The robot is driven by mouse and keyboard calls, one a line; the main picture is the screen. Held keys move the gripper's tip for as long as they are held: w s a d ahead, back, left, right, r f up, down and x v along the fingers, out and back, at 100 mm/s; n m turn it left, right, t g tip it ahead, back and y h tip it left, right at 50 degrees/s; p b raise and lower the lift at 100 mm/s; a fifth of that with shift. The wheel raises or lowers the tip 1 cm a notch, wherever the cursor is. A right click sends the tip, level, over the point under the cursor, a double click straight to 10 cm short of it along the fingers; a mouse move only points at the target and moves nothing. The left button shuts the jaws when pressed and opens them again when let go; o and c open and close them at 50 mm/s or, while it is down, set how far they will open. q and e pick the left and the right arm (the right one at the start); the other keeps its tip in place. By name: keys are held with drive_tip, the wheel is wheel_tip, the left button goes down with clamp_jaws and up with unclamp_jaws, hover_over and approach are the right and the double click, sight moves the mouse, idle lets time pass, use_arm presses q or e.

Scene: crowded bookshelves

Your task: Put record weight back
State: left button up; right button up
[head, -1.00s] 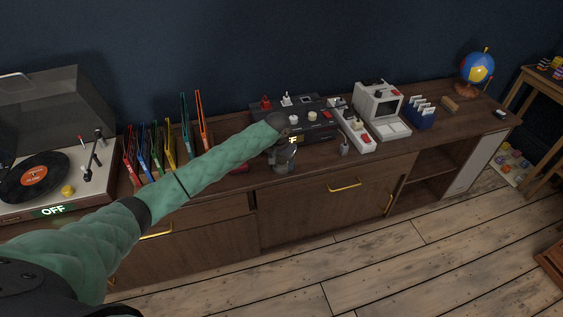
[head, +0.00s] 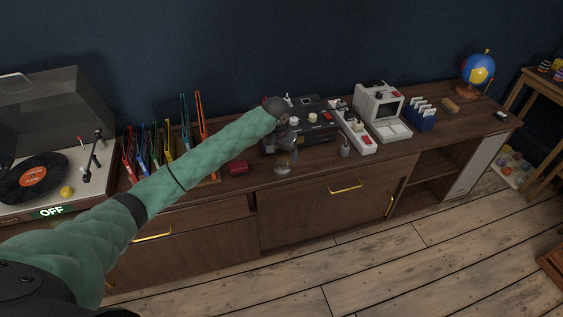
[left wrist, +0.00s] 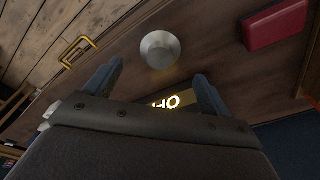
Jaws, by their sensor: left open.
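A round silver metal piece, which looks like the record weight (head: 283,168), sits near the front edge of the cabinet top. It also shows in the left wrist view (left wrist: 161,50). My left gripper (head: 287,150) is open and empty, just above and behind the weight. In the left wrist view its two blue-grey fingers (left wrist: 157,85) are spread apart, with the weight beyond their tips. The turntable (head: 85,165) stands at the far left with its lid raised, a black record (head: 33,178) on it and an "OFF" label on its front. My right gripper is not in view.
A dark red box (head: 238,167) lies left of the weight. A black device (head: 318,133) with knobs stands behind the gripper. A small grey cylinder (head: 345,150) and a white computer (head: 380,105) are to the right. Upright coloured records (head: 155,145) stand partly behind my arm.

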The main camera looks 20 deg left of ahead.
sight(280, 166)
use_arm(q)
wheel_tip(280, 166, up, 5)
drive_tip(key=s+d+f+m+h, duration=0.1)
drive_tip(key=s+d+f, duration=0.35)
drive_tip(key=s, duration=0.35)
drive_tip(key=s+d+f, duration=0.3)
drive_tip(key=s+f, duration=0.2)
drive_tip(key=s, duration=0.3)
drive_tip(key=s+d+f+m+h, duration=0.1)
drive_tip(key=s+d+f, duration=0.35)
drive_tip(key=s, duration=0.25)
drive_tip(key=s+a+f+n, duration=0.1)
drive_tip(key=s+a, duration=0.1)
drive_tip(key=s, duration=1.1)
drive_tip(key=s+a+n+y, duration=0.1)
drive_tip(key=s+a, duration=0.1)
drive_tip(key=s, duration=1.2)
drive_tip(key=shift+f, duration=0.35)
drive_tip(key=shift+c, duration=0.2)
